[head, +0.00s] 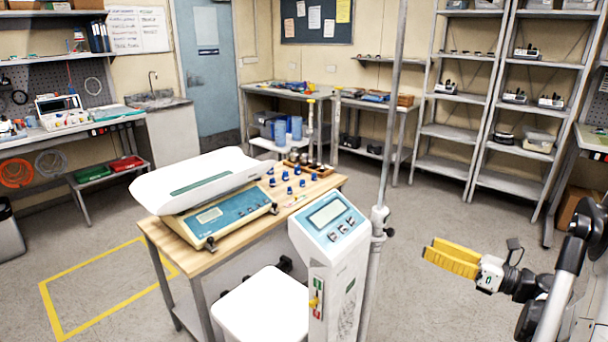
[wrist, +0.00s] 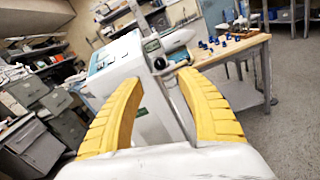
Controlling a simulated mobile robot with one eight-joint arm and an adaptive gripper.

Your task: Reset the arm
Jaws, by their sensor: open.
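My gripper (head: 452,258) has yellow ridged fingers and is at the right of the head view, out over the floor and to the right of the pump column. In the wrist view my gripper (wrist: 160,105) shows its two yellow fingers spread apart with nothing between them. Beyond the fingers stand the white pump unit (wrist: 122,60) and a metal pole. In the head view the pump unit (head: 331,222) has a blue panel with a small screen and stands upright. My arm comes in from the right edge of the head view.
A wooden-topped table (head: 225,235) holds a white baby scale (head: 215,200) and several small blue-capped items. The metal pole (head: 380,190) rises between the pump unit and my gripper. Shelves (head: 455,135) stand at the back right. Floor around my gripper is clear.

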